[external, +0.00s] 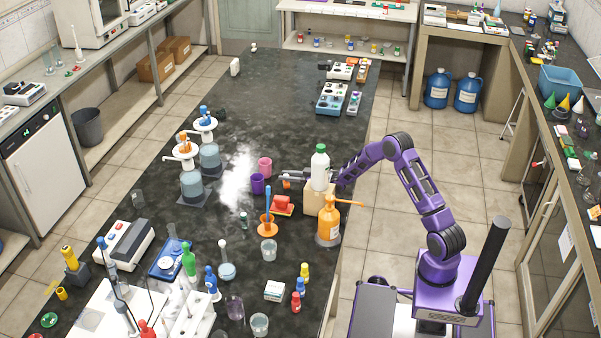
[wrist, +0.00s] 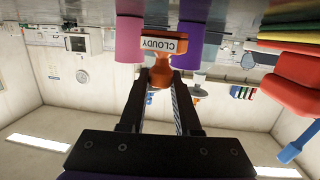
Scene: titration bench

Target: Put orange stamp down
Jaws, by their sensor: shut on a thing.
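My gripper (external: 289,179) is shut on the orange stamp (external: 286,185), at the middle of the dark bench. In the wrist view, which is upside down, the stamp's orange handle (wrist: 160,77) sits between my two fingertips (wrist: 161,86). Its white label (wrist: 167,44) reads CLOUDY. The stamp is level with the cups just beyond it. Whether its base touches the bench cannot be told.
A purple cup (external: 257,184) and a pink cup (external: 264,167) stand just beyond the stamp. A red object (external: 283,205) lies nearer, beside an orange stand (external: 267,223). A green-capped bottle (external: 320,172) and orange pump bottle (external: 328,222) stand close to my arm.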

